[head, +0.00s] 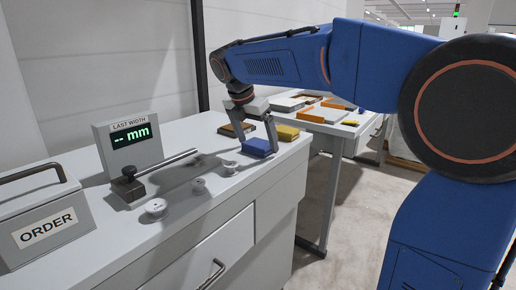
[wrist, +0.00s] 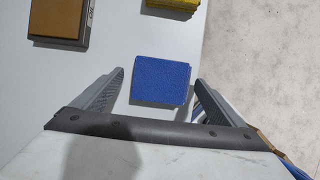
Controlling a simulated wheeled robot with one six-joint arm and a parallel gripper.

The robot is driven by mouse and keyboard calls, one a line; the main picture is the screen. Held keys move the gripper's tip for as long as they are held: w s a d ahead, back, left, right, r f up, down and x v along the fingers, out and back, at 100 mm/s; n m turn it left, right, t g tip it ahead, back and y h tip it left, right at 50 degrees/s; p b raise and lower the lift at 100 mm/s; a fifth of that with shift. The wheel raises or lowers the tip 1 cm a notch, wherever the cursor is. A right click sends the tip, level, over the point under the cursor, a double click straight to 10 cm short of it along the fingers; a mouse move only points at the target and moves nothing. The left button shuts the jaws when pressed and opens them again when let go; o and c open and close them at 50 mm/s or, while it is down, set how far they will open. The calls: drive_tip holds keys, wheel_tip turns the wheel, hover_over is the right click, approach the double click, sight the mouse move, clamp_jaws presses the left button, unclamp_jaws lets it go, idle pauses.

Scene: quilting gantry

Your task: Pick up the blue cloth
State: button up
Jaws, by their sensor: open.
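The blue cloth (head: 257,148) is a small folded block lying on the grey cabinet top near its right edge. In the wrist view the blue cloth (wrist: 161,79) lies ahead of and between the two fingers of my gripper (wrist: 160,80). My gripper (head: 257,141) points down over it in the head view, with a finger on each side. The jaws are open and hold nothing. I cannot tell exactly how far the fingertips are above the cabinet top.
A yellow cloth (head: 287,132) and a brown-topped block (head: 236,130) lie just behind. A display (head: 128,138), a clamp with a rod (head: 129,185), small round knobs (head: 156,207) and an ORDER box (head: 45,222) stand left. Another table (head: 332,129) holds coloured pieces.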

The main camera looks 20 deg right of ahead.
sight(256, 143)
drive_tip(key=shift+c, duration=0.7)
drive_tip(key=c, duration=1)
wheel_tip(256, 143, up, 10)
drive_tip(key=shift+o, duration=0.6)
